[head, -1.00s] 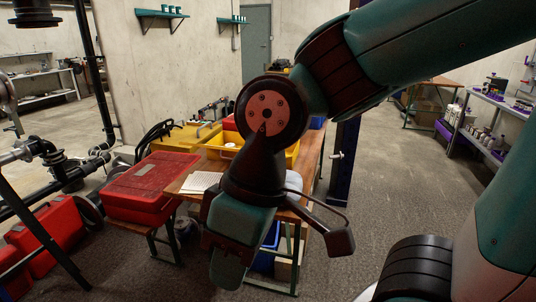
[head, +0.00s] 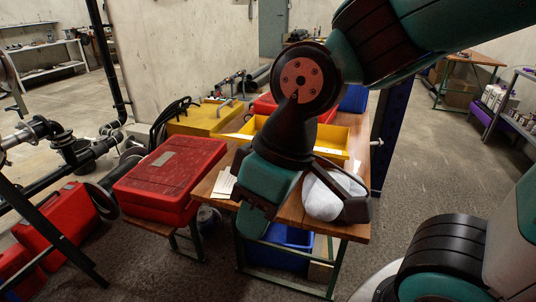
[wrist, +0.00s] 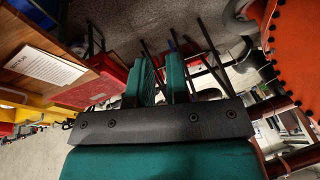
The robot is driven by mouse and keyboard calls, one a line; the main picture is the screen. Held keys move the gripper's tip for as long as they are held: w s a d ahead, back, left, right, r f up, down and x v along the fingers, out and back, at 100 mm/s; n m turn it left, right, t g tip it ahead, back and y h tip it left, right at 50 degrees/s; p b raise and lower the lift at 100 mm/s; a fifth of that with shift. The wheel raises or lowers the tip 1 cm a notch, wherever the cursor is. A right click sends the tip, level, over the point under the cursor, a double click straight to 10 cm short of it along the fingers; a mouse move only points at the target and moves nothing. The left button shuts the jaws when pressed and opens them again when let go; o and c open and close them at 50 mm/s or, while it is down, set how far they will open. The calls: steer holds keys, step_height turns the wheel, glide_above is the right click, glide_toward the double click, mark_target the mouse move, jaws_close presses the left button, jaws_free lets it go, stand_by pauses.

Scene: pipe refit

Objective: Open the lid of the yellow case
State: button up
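The yellow case (head: 205,118) lies in the head view behind the red case, left of the table's far end. Its lid looks closed, with a grey handle-like bar on top. My gripper (head: 252,222) hangs over the near left part of the wooden table, well in front of and apart from the yellow case. In the wrist view my gripper (wrist: 164,82) shows two teal fingers with a narrow empty gap between them. Yellow surfaces at the left edge of the wrist view cannot be surely told as case or bin.
A red case (head: 170,172) lies on a low stand left of the wooden table (head: 352,228). A yellow bin (head: 330,140), a white rounded thing (head: 322,200) and papers (head: 224,184) are on the table. Black pipes (head: 68,165) stand at left. Open floor lies to the right.

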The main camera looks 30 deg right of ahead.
steer(key=w+d+f+t+h+b, duration=0.3)
steer(key=w+d+f+b, duration=0.2)
steer(key=w+f+b, duration=0.25)
steer(key=w+d+f+t+h+b, duration=0.2)
steer(key=w+d+f+t+b, duration=0.2)
steer(key=w+d+f+b, duration=0.3)
steer(key=w+d+f+n+t+h+p, duration=0.1)
steer(key=w+d+t+h, duration=0.1)
steer(key=w+d, duration=0.2)
steer(key=w+d+f+n+t+h+p, duration=0.1)
steer(key=w+d+n+t+h, duration=0.1)
steer(key=w+d, duration=0.3)
steer(key=w+d+f+n+t+h+p, duration=0.1)
steer(key=w+d, duration=0.4)
steer(key=w, duration=0.5)
steer(key=shift+w+d+f+n+t+h+p, duration=0.15)
steer(key=shift+w+f+n+t+h+p, duration=0.25)
steer(key=shift+f+h+p, duration=0.15)
jaws_close()
